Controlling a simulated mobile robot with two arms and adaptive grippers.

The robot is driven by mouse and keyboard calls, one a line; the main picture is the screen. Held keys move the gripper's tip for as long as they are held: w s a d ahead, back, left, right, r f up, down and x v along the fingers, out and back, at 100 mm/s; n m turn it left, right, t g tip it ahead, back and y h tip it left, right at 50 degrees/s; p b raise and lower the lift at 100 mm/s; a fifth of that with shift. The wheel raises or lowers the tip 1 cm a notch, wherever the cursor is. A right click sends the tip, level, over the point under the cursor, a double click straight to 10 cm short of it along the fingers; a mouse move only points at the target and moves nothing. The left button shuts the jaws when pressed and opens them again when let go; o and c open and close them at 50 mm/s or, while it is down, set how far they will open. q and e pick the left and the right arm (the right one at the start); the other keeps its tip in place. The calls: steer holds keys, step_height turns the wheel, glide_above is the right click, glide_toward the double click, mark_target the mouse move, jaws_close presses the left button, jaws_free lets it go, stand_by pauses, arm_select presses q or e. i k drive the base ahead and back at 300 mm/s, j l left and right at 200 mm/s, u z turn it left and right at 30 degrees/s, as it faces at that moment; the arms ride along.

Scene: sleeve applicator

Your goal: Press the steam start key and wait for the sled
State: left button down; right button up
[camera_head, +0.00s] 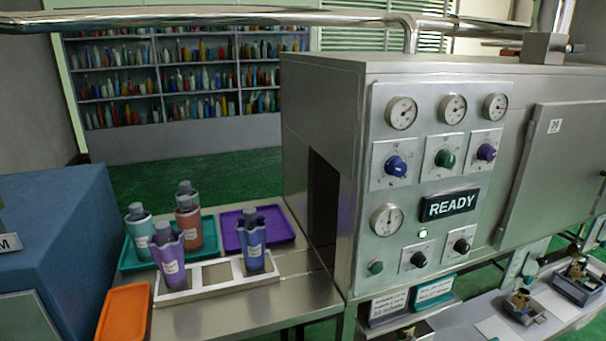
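The steel machine's control panel (405,100) faces me. Its display (449,204) reads READY, and a small green lamp (423,233) below it is lit. A round green button (376,267) sits at the panel's lower left; I cannot read any label marking it as the start key. A white sled (217,275) lies on the steel table before the dark tunnel opening (322,205). A bottle in a purple sleeve (171,262) stands in its left place and one in a blue sleeve (253,248) in its right; the middle is empty. Neither gripper shows.
A teal tray (135,262) with several bottles, a purple tray (285,229) and an orange tray (124,312) are on the table (215,318). The panel also carries gauges and coloured knobs. Signs (388,306) and a lower bench (565,310) with small items stand at lower right.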

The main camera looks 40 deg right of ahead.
mark_target(376, 268)
steer(key=z, duration=2)
